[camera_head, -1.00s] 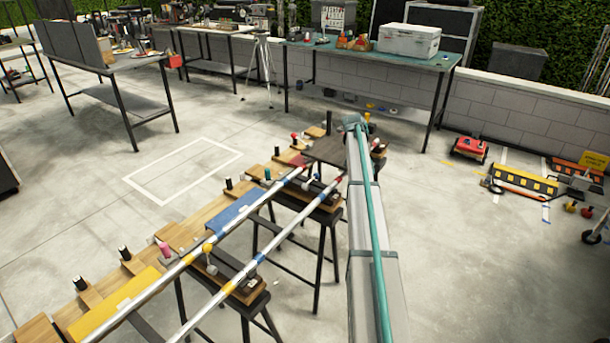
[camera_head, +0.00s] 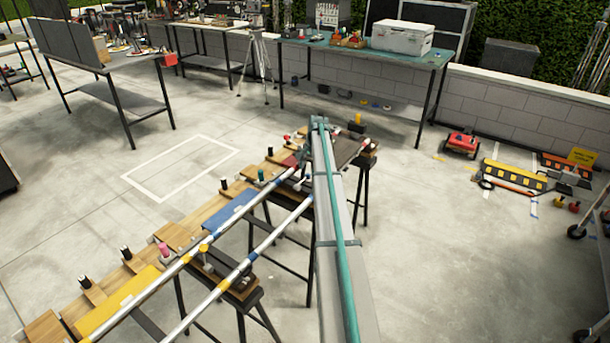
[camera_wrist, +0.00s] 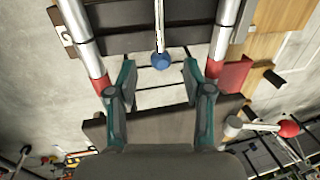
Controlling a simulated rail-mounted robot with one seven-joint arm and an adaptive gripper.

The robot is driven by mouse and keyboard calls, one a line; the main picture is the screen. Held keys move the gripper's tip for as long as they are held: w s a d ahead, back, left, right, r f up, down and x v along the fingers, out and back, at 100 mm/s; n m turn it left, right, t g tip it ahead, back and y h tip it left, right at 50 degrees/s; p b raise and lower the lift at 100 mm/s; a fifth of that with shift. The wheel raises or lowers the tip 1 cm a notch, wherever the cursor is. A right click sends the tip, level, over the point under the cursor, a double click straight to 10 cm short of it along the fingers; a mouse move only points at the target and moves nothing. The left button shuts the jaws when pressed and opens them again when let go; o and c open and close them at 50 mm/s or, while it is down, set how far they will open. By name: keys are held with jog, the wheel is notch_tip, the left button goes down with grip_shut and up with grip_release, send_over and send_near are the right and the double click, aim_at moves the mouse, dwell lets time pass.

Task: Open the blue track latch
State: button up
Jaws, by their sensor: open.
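In the wrist view, the blue latch shows as a pale metal lever ending in a round blue knob (camera_wrist: 161,61). The knob lies between the tips of my gripper (camera_wrist: 158,72), whose teal fingers stand apart with clear gaps on both sides. I cannot tell the height difference between fingers and knob. Two silver track rails (camera_wrist: 78,30) with red bands run outside the fingers. In the head view, my gripper (camera_head: 319,125) is small at the far end of the track, and the blue knob cannot be made out.
A second lever with a red knob (camera_wrist: 289,129) is close to the right finger in the wrist view. A yellow-knobbed lever (camera_head: 203,248) sits nearer along the track, beside blue and yellow boards.

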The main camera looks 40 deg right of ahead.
aim_at(306, 177)
jog(key=shift+w+a+f+p, duration=0.1)
jog(key=shift+w+f+p, duration=0.1)
jog(key=shift+f, duration=0.65)
jog(key=shift+w+a+f+p, duration=0.1)
jog(key=shift+w+f+p, duration=0.05)
jog(key=shift+f, duration=0.7)
jog(key=shift+w+f+p, duration=0.15)
jog(key=shift+f+p, duration=0.05)
jog(key=shift+f, duration=0.65)
jog(key=shift+c, duration=0.4)
grip_shut()
